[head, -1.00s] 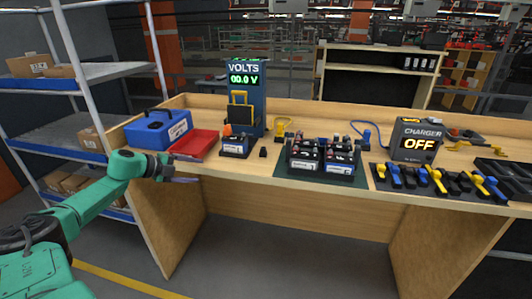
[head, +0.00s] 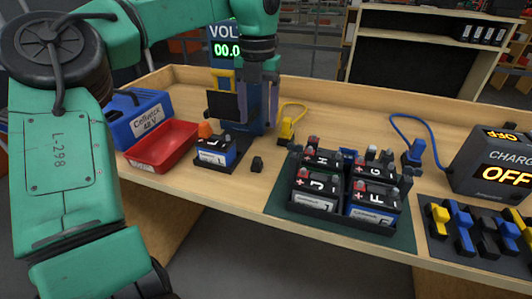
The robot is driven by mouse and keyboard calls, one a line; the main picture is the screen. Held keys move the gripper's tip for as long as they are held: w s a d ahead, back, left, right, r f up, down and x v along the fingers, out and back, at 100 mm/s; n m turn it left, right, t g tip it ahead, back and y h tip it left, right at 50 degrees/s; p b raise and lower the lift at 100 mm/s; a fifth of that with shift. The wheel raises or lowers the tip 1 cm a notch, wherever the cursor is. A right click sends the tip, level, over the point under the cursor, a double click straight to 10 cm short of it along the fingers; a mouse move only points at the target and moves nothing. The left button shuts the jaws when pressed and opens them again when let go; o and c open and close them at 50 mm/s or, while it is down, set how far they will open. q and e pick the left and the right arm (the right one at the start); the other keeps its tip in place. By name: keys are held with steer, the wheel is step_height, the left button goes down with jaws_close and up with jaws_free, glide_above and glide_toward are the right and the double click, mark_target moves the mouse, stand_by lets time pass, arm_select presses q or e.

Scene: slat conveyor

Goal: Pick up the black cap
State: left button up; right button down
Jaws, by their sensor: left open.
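The black cap (head: 257,164) is a small dark block on the wooden bench top, just right of the single battery (head: 216,150) on its black stand. My left gripper (head: 257,118) points down with its two grey fingers apart and nothing between them. In the picture it is above the cap and in front of the blue volts meter stand, clear of the bench. My right gripper is not in view.
A red tray (head: 163,147) and a blue case (head: 142,117) stand left of the battery. Right of the cap, several batteries sit in holders on a green mat (head: 278,203). A yellow connector (head: 287,129) lies behind. The charger (head: 495,165) stands far right.

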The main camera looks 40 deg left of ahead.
arm_select(q)
glide_above(256, 160)
steer(key=s, duration=0.1)
step_height(256, 160, down, 6)
steer(key=f, duration=0.2)
steer(key=f+p, duration=0.1)
steer(key=f, duration=0.1)
steer(key=f+p, duration=0.1)
steer(key=f, duration=0.1)
steer(key=shift+w+f, duration=0.2)
steer(key=shift+w, duration=0.15)
steer(key=shift+f, duration=0.25)
steer(key=shift+w, duration=0.1)
steer(key=shift+c, duration=0.3)
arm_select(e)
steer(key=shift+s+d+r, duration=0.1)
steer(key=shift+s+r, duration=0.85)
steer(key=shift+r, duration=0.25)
arm_select(q)
jaws_close()
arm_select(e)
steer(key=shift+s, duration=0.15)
